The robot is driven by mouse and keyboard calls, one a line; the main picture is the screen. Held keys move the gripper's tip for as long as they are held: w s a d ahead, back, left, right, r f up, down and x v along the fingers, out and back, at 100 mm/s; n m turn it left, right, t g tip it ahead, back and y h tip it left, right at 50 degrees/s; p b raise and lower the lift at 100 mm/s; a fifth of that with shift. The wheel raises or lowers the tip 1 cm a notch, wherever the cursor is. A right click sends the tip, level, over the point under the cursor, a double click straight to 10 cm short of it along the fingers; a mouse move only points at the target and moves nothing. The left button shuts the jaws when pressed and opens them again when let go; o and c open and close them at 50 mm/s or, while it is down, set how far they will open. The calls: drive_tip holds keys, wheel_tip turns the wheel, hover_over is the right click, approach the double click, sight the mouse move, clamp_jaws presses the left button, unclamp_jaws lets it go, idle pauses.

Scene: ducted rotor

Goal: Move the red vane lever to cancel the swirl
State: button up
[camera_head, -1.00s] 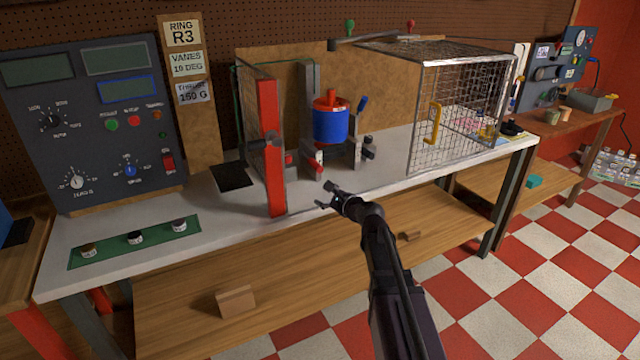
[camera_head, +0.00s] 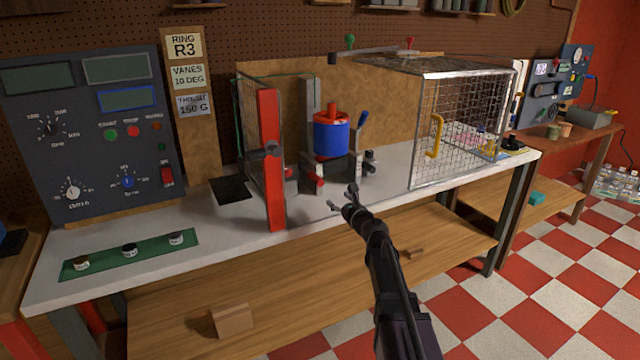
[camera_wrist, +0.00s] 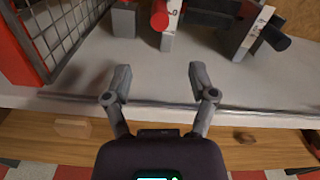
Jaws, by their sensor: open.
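The ducted rotor is a blue ring (camera_head: 331,140) with a red top, held on a grey stand (camera_head: 312,120) on the white bench. A small red lever end (camera_head: 319,184) shows low at the stand's front. In the wrist view, a red round-ended lever (camera_wrist: 160,15) stands beside a white marked plate (camera_wrist: 171,28) at the top edge, cut off by the frame. My gripper (camera_head: 343,196) is open and empty, in front of the stand near the bench's front edge. In the wrist view, its fingers (camera_wrist: 160,74) are spread below the red lever, apart from it.
A red-framed mesh screen (camera_head: 272,160) stands left of the rotor. A wire cage (camera_head: 465,125) with a yellow handle stands to the right. A blue-tipped lever (camera_head: 361,122) rises beside the rotor. Signs (camera_head: 187,77) read R3, vanes 10 deg, thrust 150 G.

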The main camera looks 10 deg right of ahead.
sight(323, 185)
drive_tip(key=x, duration=1.3)
drive_tip(key=shift+w+f, duration=0.1)
clamp_jaws()
